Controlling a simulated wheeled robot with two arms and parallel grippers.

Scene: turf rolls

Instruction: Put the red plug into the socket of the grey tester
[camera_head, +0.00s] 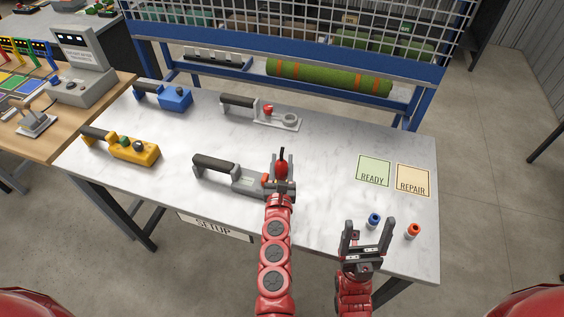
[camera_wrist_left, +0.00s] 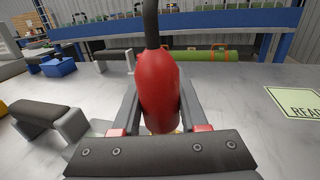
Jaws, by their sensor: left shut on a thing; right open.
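The red plug (camera_head: 282,168) is between the fingers of my left gripper (camera_head: 280,184), upright with its black cable end on top. It fills the middle of the left wrist view (camera_wrist_left: 158,90); its lower tip is hidden behind the gripper. The grey tester (camera_head: 243,181), with a black handle, lies on the table just left of the plug; its right end is hidden by my gripper, and I cannot see its socket. Its handle shows at the left in the left wrist view (camera_wrist_left: 38,112). My right gripper (camera_head: 363,232) is open and empty near the table's front edge.
A light grey device (camera_head: 285,122) with a red knob and ring stands behind. A blue device (camera_head: 175,98) and yellow device (camera_head: 135,150) are left. Blue (camera_head: 374,221) and orange (camera_head: 413,231) cylinders stand beside my right gripper. READY (camera_head: 373,171) and REPAIR (camera_head: 412,180) cards lie right.

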